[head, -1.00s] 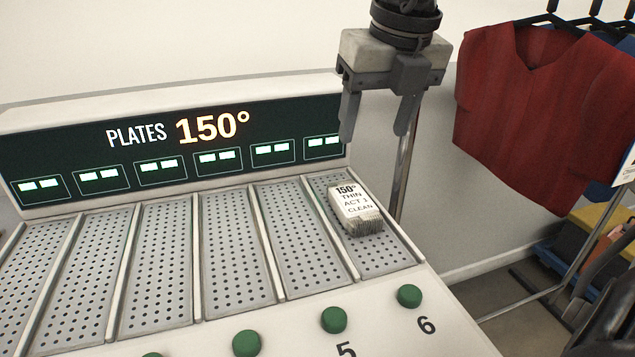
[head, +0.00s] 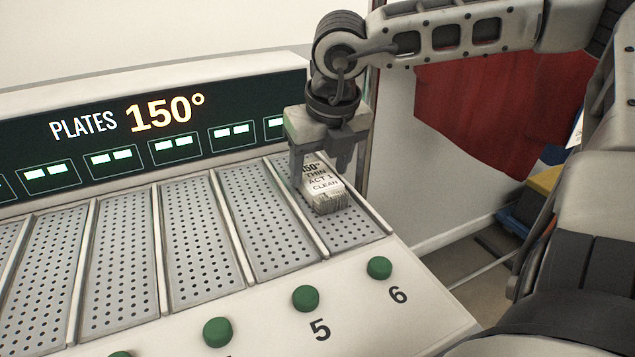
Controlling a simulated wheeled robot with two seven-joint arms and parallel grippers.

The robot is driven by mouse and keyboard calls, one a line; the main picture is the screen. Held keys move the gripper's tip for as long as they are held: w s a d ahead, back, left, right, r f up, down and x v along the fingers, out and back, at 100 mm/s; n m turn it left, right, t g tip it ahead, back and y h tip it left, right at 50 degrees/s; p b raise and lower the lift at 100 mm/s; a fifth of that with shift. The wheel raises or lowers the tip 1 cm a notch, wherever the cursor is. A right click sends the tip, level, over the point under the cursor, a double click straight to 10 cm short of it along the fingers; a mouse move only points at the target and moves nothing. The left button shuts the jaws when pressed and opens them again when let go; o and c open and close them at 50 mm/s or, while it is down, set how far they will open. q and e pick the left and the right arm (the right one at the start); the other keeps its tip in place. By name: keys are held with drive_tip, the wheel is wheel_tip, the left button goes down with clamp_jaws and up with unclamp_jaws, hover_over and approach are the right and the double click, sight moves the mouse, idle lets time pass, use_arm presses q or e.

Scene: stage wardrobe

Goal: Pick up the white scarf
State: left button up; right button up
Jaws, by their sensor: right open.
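The white scarf (head: 324,184) is a small folded white bundle with a grey fringe at its near end. Its face carries dark print, partly hidden, with "THIN", "ACT 1" and "CLEAN" legible. It lies on the rightmost perforated plate (head: 352,231), behind button 6. My right gripper (head: 322,172) is open, pointing down at the far end of the scarf. Its fingers overlap the scarf's upper part in the picture; I cannot tell whether they touch it. My left gripper is not in view.
The machine's display panel (head: 150,128) reads "PLATES 150°" and stands behind the plates. Several empty plates (head: 198,240) lie to the left. Green buttons (head: 379,267) line the front ledge. A red garment (head: 490,110) hangs at the right, behind my right arm.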

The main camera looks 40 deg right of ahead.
drive_tip(key=shift+x, duration=1.1)
drive_tip(key=shift+w, duration=0.1)
drive_tip(key=c, duration=0.7)
drive_tip(key=shift+c, duration=0.2)
drive_tip(key=shift+r, duration=0.2)
